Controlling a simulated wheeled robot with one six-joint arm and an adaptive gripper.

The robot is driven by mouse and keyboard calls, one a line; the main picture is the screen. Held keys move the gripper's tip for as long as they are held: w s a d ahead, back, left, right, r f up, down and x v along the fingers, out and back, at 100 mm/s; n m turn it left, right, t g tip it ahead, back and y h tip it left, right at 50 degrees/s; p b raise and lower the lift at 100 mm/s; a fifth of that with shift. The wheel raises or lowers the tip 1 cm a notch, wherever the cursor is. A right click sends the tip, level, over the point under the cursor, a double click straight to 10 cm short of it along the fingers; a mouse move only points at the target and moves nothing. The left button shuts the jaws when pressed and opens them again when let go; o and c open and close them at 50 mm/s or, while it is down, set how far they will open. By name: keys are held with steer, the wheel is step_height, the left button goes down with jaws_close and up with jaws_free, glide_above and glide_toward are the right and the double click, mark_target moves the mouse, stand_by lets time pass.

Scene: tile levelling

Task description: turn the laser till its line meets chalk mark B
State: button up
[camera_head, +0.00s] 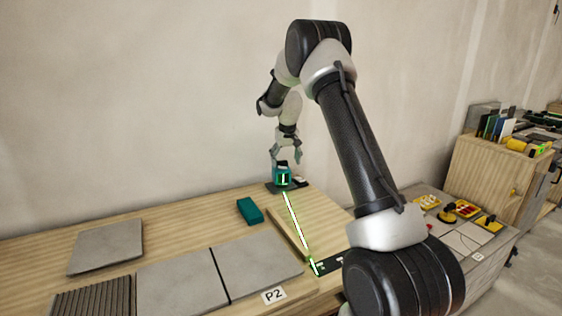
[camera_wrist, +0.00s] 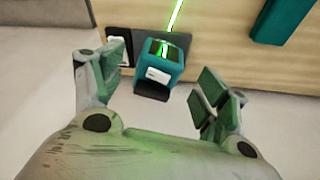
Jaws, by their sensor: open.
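The laser (camera_head: 283,178) is a small teal box on a dark base plate at the far edge of the bench. Its green line runs across the wood to a dark strip (camera_head: 325,267) at the front, meeting its left part. White marks show on the strip, too small to read surely; my arm hides its right part. I cannot tell which mark is B. My gripper (camera_head: 286,157) is just above the laser, fingers apart. In the wrist view the laser (camera_wrist: 165,62) sits between and beyond the open fingers (camera_wrist: 161,78), not visibly touched.
A teal block (camera_head: 249,211) lies left of the line. Grey tiles (camera_head: 180,283) and a P2 label (camera_head: 274,295) lie nearer the front. A loose tile (camera_head: 106,247) is at the left. A second table with yellow items (camera_head: 465,209) stands at the right. The wall is close behind.

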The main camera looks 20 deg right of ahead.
mark_target(281, 162)
steer(key=shift+t, duration=0.7)
steer(key=w+r, duration=0.3)
steer(key=shift+w+d+r, duration=0.25)
steer(key=shift+w+r, duration=0.1)
steer(key=shift+r, duration=0.05)
steer(key=x, duration=0.7)
steer(key=shift+w+d+f, duration=0.1)
steer(key=shift+w+f, duration=0.15)
steer(key=shift+f, duration=0.05)
steer(key=c, duration=0.9)
steer(key=shift+c, duration=0.7)
steer(key=shift+o, duration=0.2)
steer(key=shift+n+y, duration=0.3)
steer(key=shift+n, duration=0.5)
steer(key=shift+s, duration=0.1)
steer(key=o, duration=1)
steer(key=shift+f, duration=0.1)
